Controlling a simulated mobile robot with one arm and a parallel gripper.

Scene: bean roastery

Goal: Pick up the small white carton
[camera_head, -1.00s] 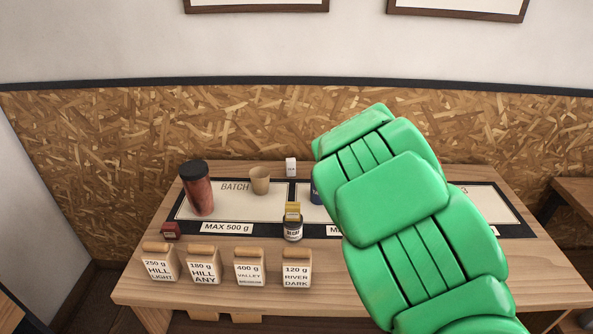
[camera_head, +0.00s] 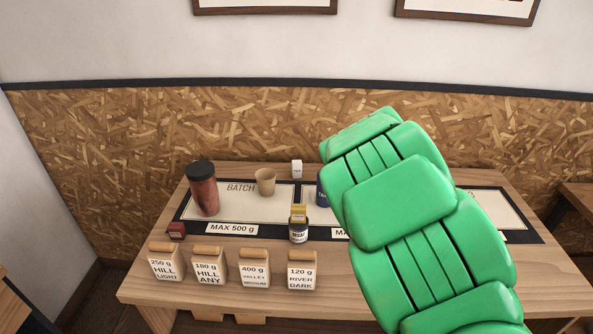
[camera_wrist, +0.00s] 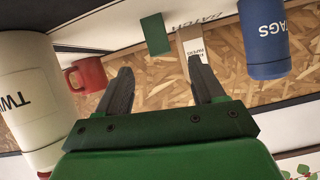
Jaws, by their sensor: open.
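The small white carton (camera_head: 297,169) stands at the back of the table, near the divider between the two panels, in the head view. In the wrist view a white carton with dark lettering (camera_wrist: 192,42), likely the same one, shows beyond my gripper's right finger, apart from it. My gripper (camera_wrist: 160,66) is open, with nothing between its two dark fingers. In the head view my green arm hides the gripper and the table's right middle.
A blue tin marked TAGS (camera_wrist: 264,38) is right of the carton in the wrist view, a green block (camera_wrist: 155,33) left. A red mug (camera_wrist: 88,75) and white jar (camera_wrist: 28,100) are further left. Kraft bags (camera_head: 211,268) line the table's front; a paper cup (camera_head: 265,182) stands behind.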

